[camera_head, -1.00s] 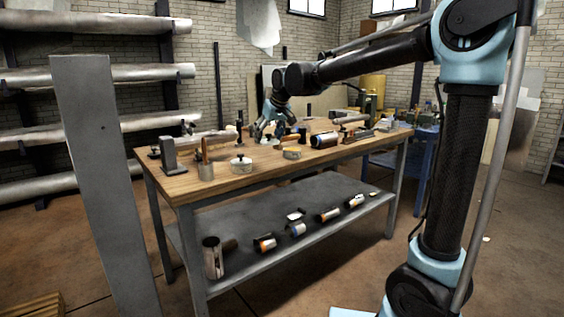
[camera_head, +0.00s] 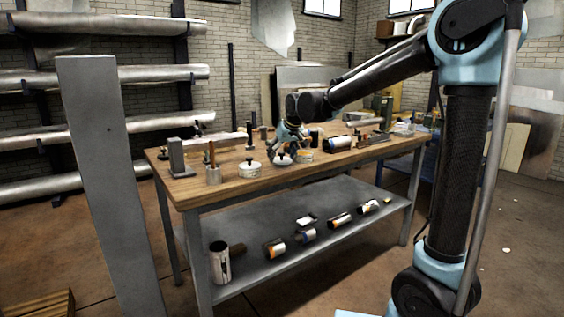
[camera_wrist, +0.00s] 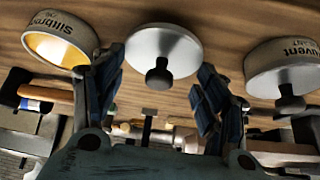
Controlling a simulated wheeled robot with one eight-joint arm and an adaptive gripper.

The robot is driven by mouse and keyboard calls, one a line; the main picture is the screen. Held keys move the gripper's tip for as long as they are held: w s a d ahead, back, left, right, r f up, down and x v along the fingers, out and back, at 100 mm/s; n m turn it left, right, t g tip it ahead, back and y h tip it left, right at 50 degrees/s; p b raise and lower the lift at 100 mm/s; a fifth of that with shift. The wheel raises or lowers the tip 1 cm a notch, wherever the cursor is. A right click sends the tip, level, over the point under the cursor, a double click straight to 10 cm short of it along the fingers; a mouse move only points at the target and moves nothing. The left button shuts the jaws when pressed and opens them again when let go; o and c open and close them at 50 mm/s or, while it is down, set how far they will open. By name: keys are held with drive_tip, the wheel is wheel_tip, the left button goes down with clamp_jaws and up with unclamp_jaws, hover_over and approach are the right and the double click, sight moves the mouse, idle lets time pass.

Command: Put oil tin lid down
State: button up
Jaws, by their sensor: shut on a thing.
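The round pale lid (camera_wrist: 163,52) has a dark knob and lies between the fingers of my gripper (camera_wrist: 160,85), which is shut on it. In the head view my gripper (camera_head: 288,147) is over the workbench front, with the lid (camera_head: 283,159) low at the top; I cannot tell whether it touches the wood. An open tin with a yellowish inside (camera_wrist: 58,42) is on one side of the lid, and it also shows in the head view (camera_head: 305,156). A lidded tin with a dark knob (camera_wrist: 280,66) is on the other side, also in the head view (camera_head: 250,170).
The wooden workbench (camera_head: 215,190) holds a grey upright block (camera_head: 176,158), a small pot with a handle (camera_head: 213,174) and a cylinder (camera_head: 337,144). Several tubes lie on its lower shelf (camera_head: 262,262). A tall grey post (camera_head: 103,180) stands in front at left.

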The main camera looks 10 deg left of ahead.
wheel_tip(320, 180, down, 2)
drive_tip(key=shift+f, duration=0.2)
drive_tip(key=o, duration=0.9)
drive_tip(key=shift+r, duration=0.1)
drive_tip(key=v, duration=1.2)
drive_tip(key=s+d+f+m+h, duration=0.1)
drive_tip(key=s+d+f, duration=0.15)
drive_tip(key=d, duration=0.55)
drive_tip(key=s+d+f+m+h, duration=0.1)
drive_tip(key=s+d+f, duration=0.15)
drive_tip(key=d, duration=0.55)
drive_tip(key=s+d+f+m+h, duration=0.1)
drive_tip(key=s+d+f+m, duration=0.15)
drive_tip(key=d, duration=0.65)
drive_tip(key=s+d+f+m+g, duration=0.1)
drive_tip(key=s+d+f, duration=0.4)
drive_tip(key=s+f, duration=0.1)
drive_tip(key=s+d+f+m+g+h, duration=0.1)
drive_tip(key=s+d+f, duration=0.5)
drive_tip(key=s+d+f+m, duration=0.1)
drive_tip(key=s+d+f, duration=0.4)
drive_tip(key=s+f, duration=0.1)
drive_tip(key=shift+s+d+m+g, duration=0.15)
drive_tip(key=shift+s+m+g, duration=0.25)
drive_tip(key=shift+s, duration=0.15)
